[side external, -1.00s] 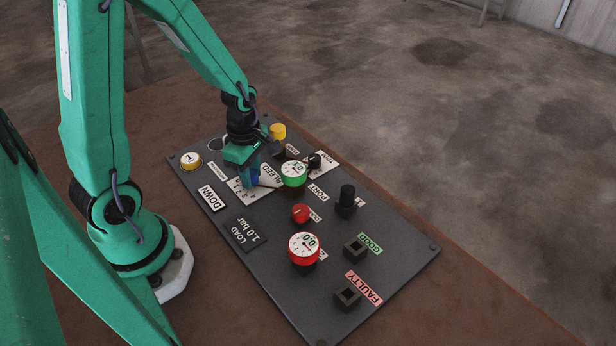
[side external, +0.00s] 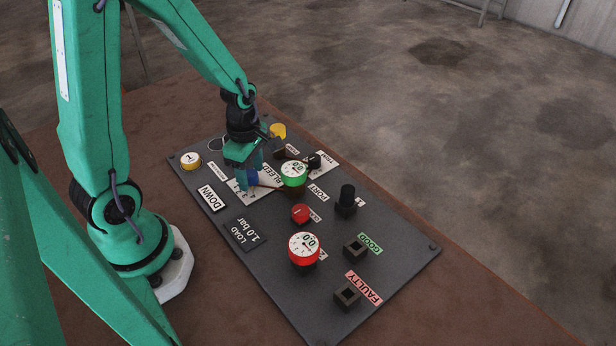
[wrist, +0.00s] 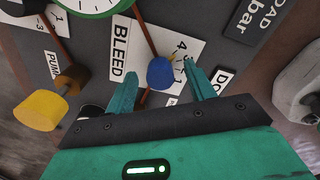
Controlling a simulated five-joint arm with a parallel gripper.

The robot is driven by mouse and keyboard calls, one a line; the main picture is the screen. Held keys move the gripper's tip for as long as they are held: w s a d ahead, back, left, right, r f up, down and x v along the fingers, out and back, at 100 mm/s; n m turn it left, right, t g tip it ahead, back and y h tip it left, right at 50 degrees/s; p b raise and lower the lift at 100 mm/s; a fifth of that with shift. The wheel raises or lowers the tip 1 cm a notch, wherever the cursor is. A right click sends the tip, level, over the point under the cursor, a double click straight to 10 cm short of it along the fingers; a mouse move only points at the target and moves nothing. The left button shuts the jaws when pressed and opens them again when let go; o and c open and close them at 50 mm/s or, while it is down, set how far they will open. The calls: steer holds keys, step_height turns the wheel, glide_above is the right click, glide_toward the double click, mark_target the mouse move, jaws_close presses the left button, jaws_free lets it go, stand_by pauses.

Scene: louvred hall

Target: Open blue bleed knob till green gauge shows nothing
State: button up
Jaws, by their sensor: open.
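The blue bleed knob (wrist: 161,73) sits on a white scale plate (wrist: 186,42) marked BLEED, with a yellow pointer toward the numbers. My gripper (wrist: 160,78) is open, its two green fingers on either side of the knob with gaps visible on both sides. In the side view the blue knob (side external: 253,177) shows partly behind my gripper (side external: 250,175), low over the panel. In the wrist view only the lower part of the green gauge (wrist: 84,4) shows.
A red gauge (side external: 303,247) reads about 0.0, with a red knob (side external: 300,213) near it. A tall black knob (side external: 346,196), a yellow knob (wrist: 36,110) and dark sockets by the GOOD (side external: 369,243) and FAULTY (side external: 363,288) labels also stand on the panel.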

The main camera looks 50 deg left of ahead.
mark_target(251, 173)
steer(key=shift+r, duration=3.2)
steer(key=shift+r, duration=0.1)
step_height(251, 173, up, 8)
steer(key=shift+f, duration=0.2)
